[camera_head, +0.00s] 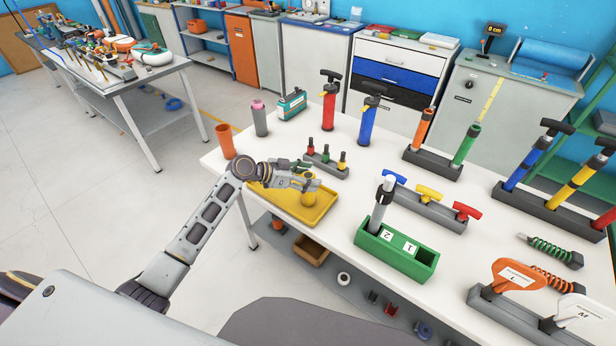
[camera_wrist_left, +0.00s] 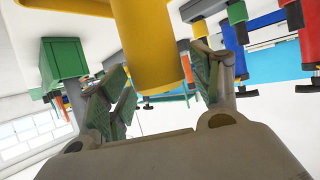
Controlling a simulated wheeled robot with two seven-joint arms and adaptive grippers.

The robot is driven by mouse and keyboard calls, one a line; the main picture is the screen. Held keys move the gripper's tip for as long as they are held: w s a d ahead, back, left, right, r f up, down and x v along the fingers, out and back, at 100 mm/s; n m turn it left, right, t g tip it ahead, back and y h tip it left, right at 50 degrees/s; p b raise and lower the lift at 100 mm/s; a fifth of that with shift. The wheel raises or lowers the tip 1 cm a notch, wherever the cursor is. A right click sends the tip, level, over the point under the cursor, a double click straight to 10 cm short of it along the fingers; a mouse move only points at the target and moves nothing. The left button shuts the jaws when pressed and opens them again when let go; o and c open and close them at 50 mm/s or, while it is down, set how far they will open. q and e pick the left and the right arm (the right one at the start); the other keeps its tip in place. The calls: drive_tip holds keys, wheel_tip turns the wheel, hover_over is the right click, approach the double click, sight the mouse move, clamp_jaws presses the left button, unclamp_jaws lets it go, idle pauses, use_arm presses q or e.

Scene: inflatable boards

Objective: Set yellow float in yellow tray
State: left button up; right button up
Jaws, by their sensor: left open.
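The yellow float (camera_head: 308,198) is a small yellow cylinder standing in the yellow tray (camera_head: 283,207), toward the tray's right side. My left gripper (camera_head: 303,177) is over the tray at the float's upper part. In the left wrist view, which looks upside down, the float (camera_wrist_left: 150,50) sits between the two spread green-padded fingers (camera_wrist_left: 160,95), with gaps visible on both sides. The gripper hides part of the float and tray in the head view. My right gripper is not in view.
An orange cup (camera_head: 225,141) and a grey bottle (camera_head: 260,120) stand behind my left arm. A small rack with coloured plugs (camera_head: 326,165) is just behind the tray. A green numbered box (camera_head: 397,255) stands to the right. Several pumps stand farther back.

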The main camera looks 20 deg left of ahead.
use_arm(q)
drive_tip(key=shift+r, duration=0.1)
drive_tip(key=shift+a+r, duration=0.1)
drive_tip(key=b+v, duration=0.1)
drive_tip(key=v, duration=1)
drive_tip(key=shift+s+a+r+b, duration=0.15)
drive_tip(key=shift+s+a+b, duration=0.05)
drive_tip(key=shift+s+b, duration=0.1)
